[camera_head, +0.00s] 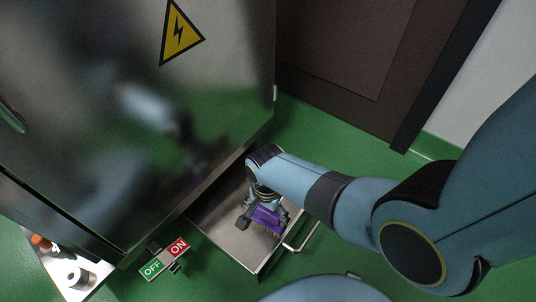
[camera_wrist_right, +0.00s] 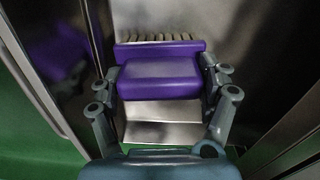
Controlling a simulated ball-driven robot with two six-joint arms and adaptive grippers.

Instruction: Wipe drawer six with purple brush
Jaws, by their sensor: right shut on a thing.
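The purple brush (camera_head: 264,218) is in my right gripper (camera_head: 268,208), inside the open drawer (camera_head: 213,214) low in the metal cabinet. In the right wrist view the purple brush (camera_wrist_right: 158,77) sits between the two fingers of my right gripper (camera_wrist_right: 160,92), which are shut on it. Its pale bristles point away from the gripper, towards the drawer's metal interior. Whether the bristles touch the drawer floor is hard to tell. The drawer number is not visible. My left gripper is not in view.
A metal cabinet (camera_head: 150,115) with a yellow warning sign (camera_head: 181,35) stands above the drawer. The drawer handle (camera_head: 303,238) sticks out at its front. An ON/OFF switch plate (camera_head: 164,259) is to the left. A brown door (camera_head: 345,45) is behind. Green floor (camera_head: 325,125) is clear.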

